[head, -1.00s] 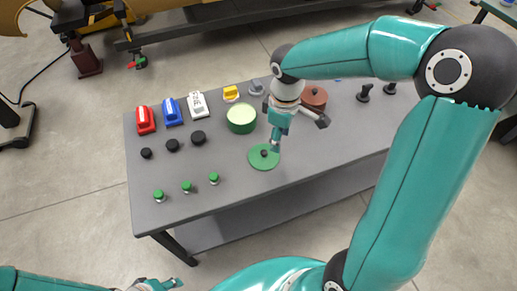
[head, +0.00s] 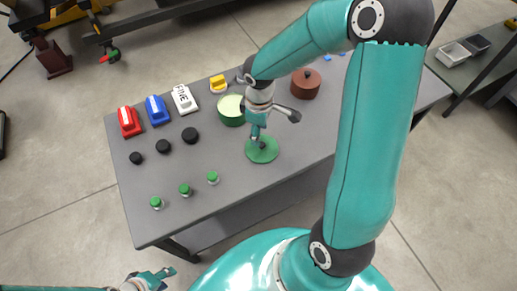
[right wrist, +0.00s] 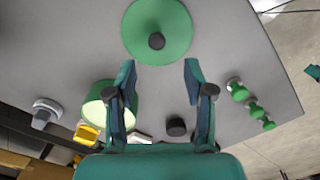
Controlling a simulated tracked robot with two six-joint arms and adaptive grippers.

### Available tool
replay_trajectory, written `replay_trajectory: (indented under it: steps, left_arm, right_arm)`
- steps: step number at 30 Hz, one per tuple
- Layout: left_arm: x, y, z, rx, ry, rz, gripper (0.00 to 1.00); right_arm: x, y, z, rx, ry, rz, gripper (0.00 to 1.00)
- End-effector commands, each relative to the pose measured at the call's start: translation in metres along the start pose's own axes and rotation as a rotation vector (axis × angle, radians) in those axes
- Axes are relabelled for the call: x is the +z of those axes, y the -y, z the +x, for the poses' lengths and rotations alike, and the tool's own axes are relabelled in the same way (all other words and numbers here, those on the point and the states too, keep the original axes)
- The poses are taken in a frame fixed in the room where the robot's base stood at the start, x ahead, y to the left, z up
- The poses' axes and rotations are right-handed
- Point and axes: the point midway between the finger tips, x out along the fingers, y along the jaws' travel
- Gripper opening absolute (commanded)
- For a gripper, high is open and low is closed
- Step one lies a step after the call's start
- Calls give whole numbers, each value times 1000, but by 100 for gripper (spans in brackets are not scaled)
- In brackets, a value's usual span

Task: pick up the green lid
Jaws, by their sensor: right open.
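The green lid (head: 262,151) is a flat round disc with a dark knob, lying on the grey table. It shows whole in the right wrist view (right wrist: 157,30), its knob near the lid's lower middle. My right gripper (head: 260,138) is above the lid in the head view. In the right wrist view my right gripper (right wrist: 160,68) is open and empty, its fingertips just short of the lid's near edge, either side of the knob's line. My left gripper (head: 160,276) is at the bottom left of the head view, away from the table; its jaws are too small to judge.
An open green pot (head: 231,112) stands just behind the lid, a brown lidded pot (head: 305,84) to its right. Red (head: 129,122), blue (head: 157,111) and white (head: 184,99) blocks, black knobs and green-topped pegs (head: 185,190) stand left on the table (head: 225,165).

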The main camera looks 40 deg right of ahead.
Motion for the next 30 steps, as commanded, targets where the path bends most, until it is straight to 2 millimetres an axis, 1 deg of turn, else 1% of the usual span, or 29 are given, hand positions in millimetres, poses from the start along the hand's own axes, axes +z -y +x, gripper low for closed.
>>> replay_trajectory:
  steps: [1,3,8,10,18,21,27,28,30]
  left_arm:
    - [0,1,2,0,0,0,40]
    - [0,1,2,0,0,0,40]
    - [0,1,3,0,0,0,40]
    - [0,1,3,0,0,0,40]
    - [0,2,6,0,0,0,40]
    - [0,2,7,0,0,0,40]
    - [0,2,6,0,0,0,40]
    - [0,2,6,0,0,0,40]
    - [0,2,6,0,0,0,40]
  right_arm:
    - [1,0,8,-2,2,1,53]
    - [1,0,14,-2,2,2,53]
    - [2,-1,22,-1,1,2,53]
    - [3,-2,28,-3,2,4,53]
    - [5,-6,65,-2,2,2,53]
    - [4,-6,70,-1,0,2,53]
    - [4,-6,70,0,-2,2,53]
    - [4,-6,70,0,-1,2,51]
    - [4,-6,70,0,-1,2,39]
